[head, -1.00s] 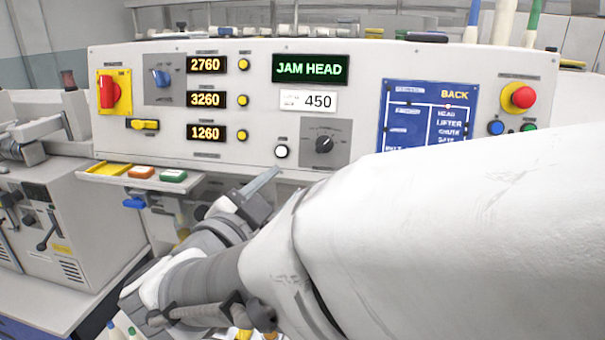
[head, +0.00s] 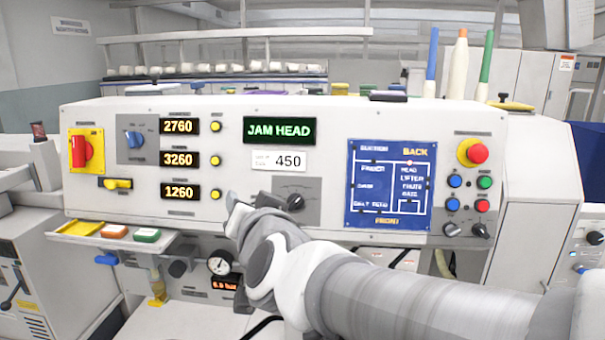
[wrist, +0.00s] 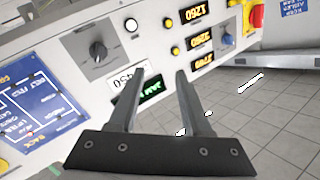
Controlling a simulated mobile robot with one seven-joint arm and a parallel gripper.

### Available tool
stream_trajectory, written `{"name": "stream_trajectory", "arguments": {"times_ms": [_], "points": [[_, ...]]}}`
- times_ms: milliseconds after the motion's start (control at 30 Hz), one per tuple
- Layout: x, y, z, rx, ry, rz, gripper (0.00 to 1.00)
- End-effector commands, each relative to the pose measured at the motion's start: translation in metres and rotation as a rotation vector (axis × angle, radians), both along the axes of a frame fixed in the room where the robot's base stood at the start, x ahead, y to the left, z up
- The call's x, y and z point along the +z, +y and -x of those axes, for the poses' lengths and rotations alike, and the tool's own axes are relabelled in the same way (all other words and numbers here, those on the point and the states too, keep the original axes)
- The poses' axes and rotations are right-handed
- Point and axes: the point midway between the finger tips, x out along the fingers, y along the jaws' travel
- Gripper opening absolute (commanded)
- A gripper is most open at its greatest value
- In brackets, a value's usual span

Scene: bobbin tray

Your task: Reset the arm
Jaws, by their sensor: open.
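My gripper (wrist: 163,98) is open in the wrist view, with its two dark fingers apart and nothing between them. Beyond the fingers, the wrist view shows the control panel (wrist: 75,50) tilted, with the floor to the right. In the head view my arm reaches in from the lower right. Its end (head: 234,208) is in front of the lower middle of the panel (head: 350,125), left of the black rotary knob (head: 295,202). The fingers are hard to make out there. I cannot tell whether they touch the panel.
The panel carries a red switch (head: 80,150), a "JAM HEAD" display (head: 280,130), a blue diagram (head: 390,185) and a red stop button (head: 477,152). A small shelf (head: 115,240) with coloured blocks juts out at the lower left. Tall bobbins (head: 458,65) stand behind the panel.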

Motion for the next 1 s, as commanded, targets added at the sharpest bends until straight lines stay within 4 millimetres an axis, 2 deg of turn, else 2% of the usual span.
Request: {"name": "stream_trajectory", "arguments": {"times_ms": [33, 133, 367, 600, 700, 833, 1000], "points": [[0.004, -0.008, 0.005, 0.023, 0.028, 0.033, 0.49], [-0.002, -0.022, 0.018, 0.073, 0.101, 0.108, 0.49], [-0.027, -0.071, 0.06, 0.13, 0.315, 0.29, 0.49], [-0.055, -0.139, 0.123, 0.111, 0.591, 0.457, 0.49], [-0.062, -0.162, 0.147, 0.089, 0.688, 0.503, 0.49], [-0.069, -0.181, 0.169, 0.067, 0.774, 0.536, 0.49], [-0.072, -0.188, 0.177, 0.058, 0.809, 0.548, 0.49]]}}
